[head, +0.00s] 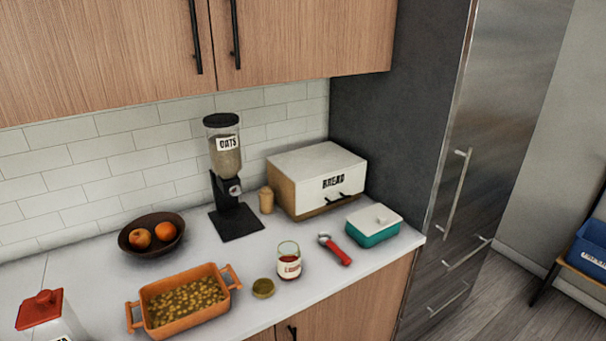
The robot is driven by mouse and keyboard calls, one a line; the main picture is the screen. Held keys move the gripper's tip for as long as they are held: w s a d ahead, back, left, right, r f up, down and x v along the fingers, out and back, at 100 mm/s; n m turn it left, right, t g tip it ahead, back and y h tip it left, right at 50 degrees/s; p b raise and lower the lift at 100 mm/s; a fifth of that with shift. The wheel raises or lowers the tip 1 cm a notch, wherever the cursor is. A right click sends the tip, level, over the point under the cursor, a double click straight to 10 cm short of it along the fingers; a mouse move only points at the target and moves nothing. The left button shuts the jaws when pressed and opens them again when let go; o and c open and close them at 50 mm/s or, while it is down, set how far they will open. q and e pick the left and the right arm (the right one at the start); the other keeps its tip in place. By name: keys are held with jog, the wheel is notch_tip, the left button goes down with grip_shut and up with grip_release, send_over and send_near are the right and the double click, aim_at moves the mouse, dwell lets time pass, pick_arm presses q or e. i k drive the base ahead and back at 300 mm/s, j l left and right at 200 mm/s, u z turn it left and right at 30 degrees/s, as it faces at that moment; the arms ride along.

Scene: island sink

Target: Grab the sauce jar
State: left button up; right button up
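The sauce jar (289,262) is a small glass jar with red sauce low inside and a pale label. It stands upright and open on the white counter, near the front edge. A round olive-gold lid (263,288) lies flat on the counter just left of and in front of it. Neither of my grippers shows in the head view, so their state is hidden.
An orange casserole (184,299) stands left of the lid. A red-handled tool (336,252) and a teal butter dish (373,226) lie to the right. Behind are an oats dispenser (226,170), a bread box (317,179) and a fruit bowl (151,234). Upper cabinets (300,38) overhang.

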aim_at(289, 252)
jog(key=l+u, duration=0.15)
jog(key=u, duration=0.6)
jog(key=i+l+u, duration=0.15)
jog(key=l+u, duration=0.2)
jog(key=l, duration=0.35)
jog(key=l+u, duration=0.35)
jog(key=l, duration=0.4)
jog(key=l+u, duration=0.3)
jog(key=l, duration=0.45)
